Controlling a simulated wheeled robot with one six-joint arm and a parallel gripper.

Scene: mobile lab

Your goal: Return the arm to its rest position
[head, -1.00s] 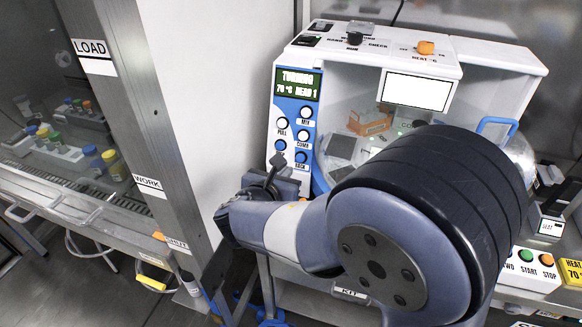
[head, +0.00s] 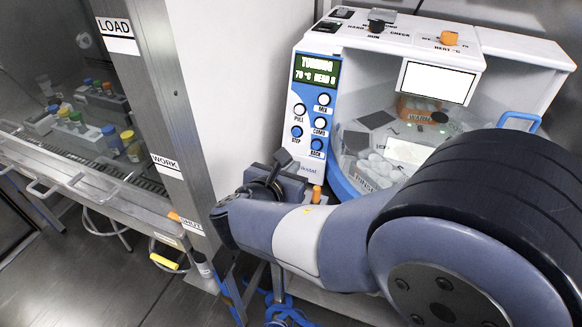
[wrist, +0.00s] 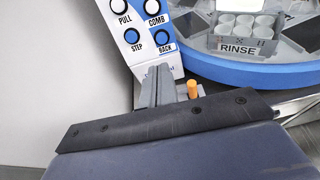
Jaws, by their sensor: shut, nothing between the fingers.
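My gripper (head: 281,160) is in front of the lower left of the white and blue machine, just below its button panel. In the wrist view its narrow grey fingers (wrist: 164,86) are together with nothing between them. They point toward the foot of the panel. My arm is bent, with its big joint covering the lower right of the head view and hiding part of the machine. A small orange peg (wrist: 193,89) stands just right of the fingers; the head view shows it too (head: 316,193).
The machine's button panel (head: 310,115) has a lit green display. Its round blue-rimmed carousel (wrist: 250,72) holds a RINSE rack (wrist: 243,32) of white-capped vials. A metal post (head: 165,120) and a cabinet with tube racks (head: 85,130) stand left. Open floor (head: 110,265) lies lower left.

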